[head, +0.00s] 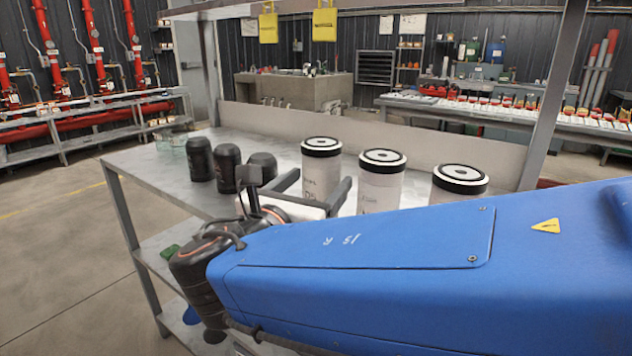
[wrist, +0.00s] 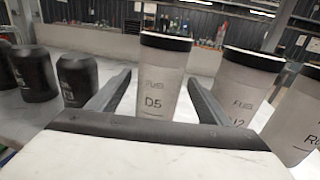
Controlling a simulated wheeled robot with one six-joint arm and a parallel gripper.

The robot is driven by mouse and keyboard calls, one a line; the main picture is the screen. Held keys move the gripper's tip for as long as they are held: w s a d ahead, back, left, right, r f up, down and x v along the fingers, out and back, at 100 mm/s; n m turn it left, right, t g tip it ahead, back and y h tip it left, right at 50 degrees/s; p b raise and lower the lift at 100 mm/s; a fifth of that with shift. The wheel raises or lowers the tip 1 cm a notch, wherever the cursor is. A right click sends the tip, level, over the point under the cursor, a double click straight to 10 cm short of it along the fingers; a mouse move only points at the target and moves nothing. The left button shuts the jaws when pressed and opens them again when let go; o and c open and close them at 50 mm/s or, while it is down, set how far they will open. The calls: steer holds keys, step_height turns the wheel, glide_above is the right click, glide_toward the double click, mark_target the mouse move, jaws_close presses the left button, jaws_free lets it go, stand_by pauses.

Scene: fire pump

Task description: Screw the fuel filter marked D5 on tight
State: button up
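The fuel filter marked D5 is a pale grey cylinder with a black and white top; it stands upright on the bench in the wrist view (wrist: 158,78) and in the head view (head: 321,170). My gripper (wrist: 160,85) is open, its two dark fingers pointing at the D5 filter from either side of its lower part. I cannot tell whether the fingertips reach around it. In the head view my gripper (head: 318,186) is partly hidden by my blue arm.
Two more pale filters (head: 382,185) (head: 458,183) stand to the right of D5. Several black canisters (head: 227,165) stand on the left. The metal bench (head: 165,175) has free room at its left; a low wall (head: 400,152) runs behind.

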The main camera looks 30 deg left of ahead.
steer(key=shift+s, duration=0.1)
steer(key=s+d, duration=0.1)
steer(key=s, duration=1.6)
steer(key=shift+d, duration=0.35)
steer(key=shift+s+r, duration=0.1)
steer(key=shift+s, duration=0.05)
